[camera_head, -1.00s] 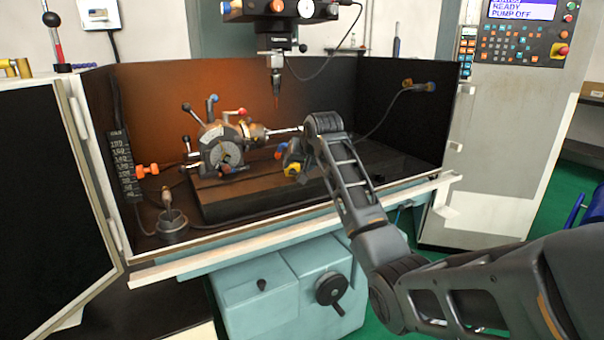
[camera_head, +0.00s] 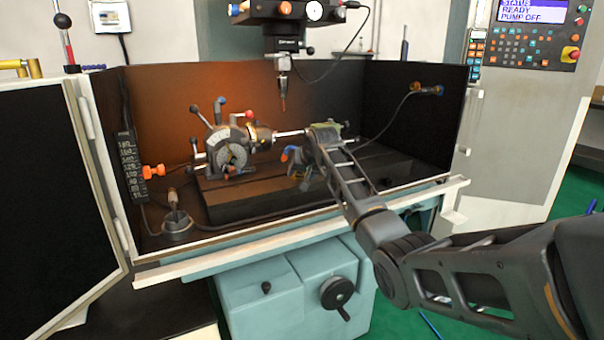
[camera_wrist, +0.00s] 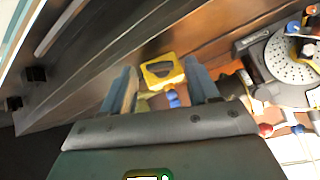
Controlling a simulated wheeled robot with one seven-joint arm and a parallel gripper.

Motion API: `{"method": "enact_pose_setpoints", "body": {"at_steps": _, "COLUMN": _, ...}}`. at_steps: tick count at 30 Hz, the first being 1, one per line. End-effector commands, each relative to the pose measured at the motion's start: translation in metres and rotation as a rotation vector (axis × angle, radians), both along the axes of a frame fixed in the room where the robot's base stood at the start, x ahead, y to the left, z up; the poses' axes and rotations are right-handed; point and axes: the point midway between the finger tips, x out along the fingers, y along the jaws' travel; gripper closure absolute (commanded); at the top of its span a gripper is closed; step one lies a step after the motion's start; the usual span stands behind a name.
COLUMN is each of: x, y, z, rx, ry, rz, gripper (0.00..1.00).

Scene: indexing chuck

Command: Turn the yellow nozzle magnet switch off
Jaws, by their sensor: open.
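The yellow magnet switch (camera_wrist: 162,71), a rounded yellow piece with a dark middle, shows in the wrist view between and slightly beyond my fingertips. A small blue part (camera_wrist: 173,98) sits just below it, between the fingers. My gripper (camera_wrist: 160,66) is open, with one blue-grey finger on each side of the yellow piece. I cannot tell whether either finger touches it.
The indexing chuck (camera_head: 232,150) with its dial and knobbed levers stands close to the left of my wrist, also at right in the wrist view (camera_wrist: 290,60). A spindle probe (camera_head: 282,90) hangs above. The enclosure's front rail (camera_head: 300,232) runs below my arm.

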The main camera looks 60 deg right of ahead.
Motion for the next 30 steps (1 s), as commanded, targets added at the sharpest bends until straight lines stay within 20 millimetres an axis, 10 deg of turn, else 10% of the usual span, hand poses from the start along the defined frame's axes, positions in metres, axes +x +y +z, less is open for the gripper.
{"method": "enact_pose_setpoints", "body": {"at_steps": 4, "x": 0.0001, "y": 0.0001, "z": 0.0003, "rx": 0.0, "ry": 0.0, "rz": 0.0, "gripper": 0.4}}
{"method": "enact_pose_setpoints", "body": {"at_steps": 21, "x": -0.0001, "y": 0.0002, "z": 0.0004, "rx": -0.001, "ry": -0.001, "rz": 0.0, "gripper": 0.95}}
{"method": "enact_pose_setpoints", "body": {"at_steps": 30, "x": 0.0037, "y": 0.0033, "z": 0.0044, "rx": -0.078, "ry": 0.1, "rz": 0.002, "gripper": 0.97}}
